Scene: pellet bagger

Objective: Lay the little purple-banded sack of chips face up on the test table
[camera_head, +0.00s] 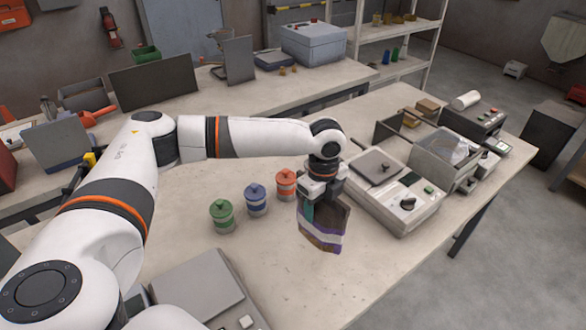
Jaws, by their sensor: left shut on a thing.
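My left gripper (322,188) reaches in from the left and points down over the table. The sack hangs below the fingers, upright or slightly tilted. Whether its bottom touches the table cannot be told. The near table (300,285) has a pale, worn top; I take it to be the test table. My right gripper is not in view.
Green (222,214), blue (256,199) and red (286,184) lidded jars stand left of the sack. A scale-like device (400,205) stands right of it. A grey flat device (195,287) lies at the front left. The tabletop in front of the sack is clear.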

